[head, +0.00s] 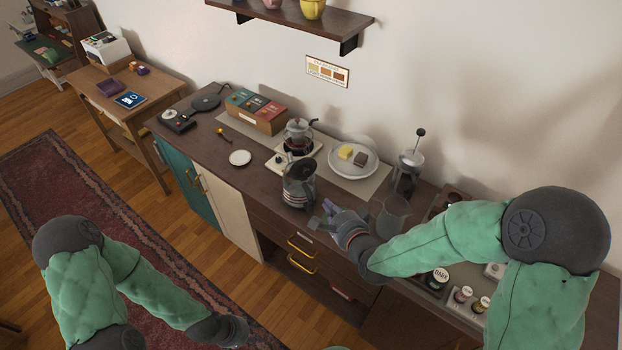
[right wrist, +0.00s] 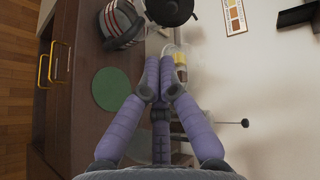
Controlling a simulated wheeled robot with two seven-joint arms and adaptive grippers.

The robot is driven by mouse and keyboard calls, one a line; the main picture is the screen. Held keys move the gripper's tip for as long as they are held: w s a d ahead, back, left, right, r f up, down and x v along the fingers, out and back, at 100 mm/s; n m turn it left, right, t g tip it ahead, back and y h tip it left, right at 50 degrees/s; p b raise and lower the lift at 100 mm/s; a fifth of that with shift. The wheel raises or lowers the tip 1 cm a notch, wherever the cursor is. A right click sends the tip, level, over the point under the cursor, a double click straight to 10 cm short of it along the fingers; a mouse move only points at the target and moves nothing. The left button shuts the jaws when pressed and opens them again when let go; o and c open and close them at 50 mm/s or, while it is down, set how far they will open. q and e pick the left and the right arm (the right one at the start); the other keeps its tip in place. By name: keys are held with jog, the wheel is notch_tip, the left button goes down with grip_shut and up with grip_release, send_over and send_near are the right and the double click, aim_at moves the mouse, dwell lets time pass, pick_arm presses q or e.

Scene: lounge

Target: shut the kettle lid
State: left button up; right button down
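My left gripper (head: 240,330) hangs low over the rug, too dark to read.
A plate with food (head: 353,172), a French press (head: 408,172) and a glass jug (head: 391,214) are nearby. A green disc (right wrist: 115,88) lies on the counter below the right gripper.

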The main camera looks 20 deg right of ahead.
send_near(305, 172)
jog(key=w+f, duration=0.4)
jog(key=shift+w+a, duration=0.1)
jog(key=shift+w, duration=0.95)
jog(key=shift+r, duration=0.1)
